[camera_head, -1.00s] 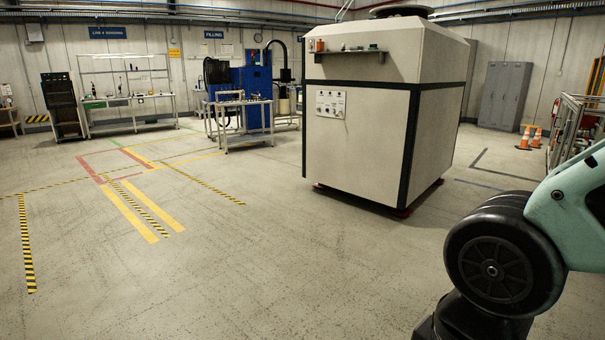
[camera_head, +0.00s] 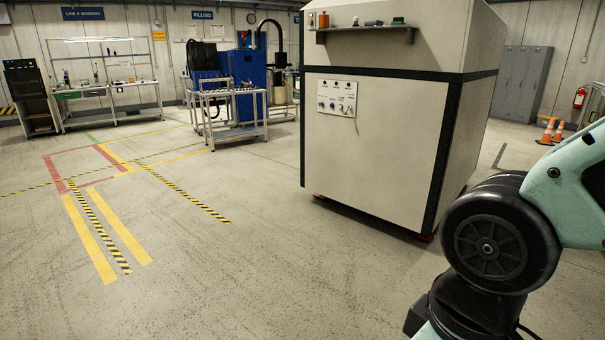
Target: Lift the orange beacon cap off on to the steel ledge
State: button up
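A small orange object (camera_head: 323,20), which looks like the beacon cap, is at the left end of a narrow dark ledge (camera_head: 364,30). The ledge is fixed to the upper front of a large beige cabinet (camera_head: 375,135). A small grey or dark piece (camera_head: 373,23) and a green piece (camera_head: 398,21) also sit on the ledge. What lies under the orange object is too small to tell. My arm shows at the lower right, well apart from the ledge. My gripper is not in view.
A white control panel (camera_head: 337,98) is on the cabinet's front. A white frame table (camera_head: 235,92) stands by a blue machine (camera_head: 246,70) behind left. The floor before the cabinet is clear.

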aim_at(323, 20)
jog(key=i, duration=4.75)
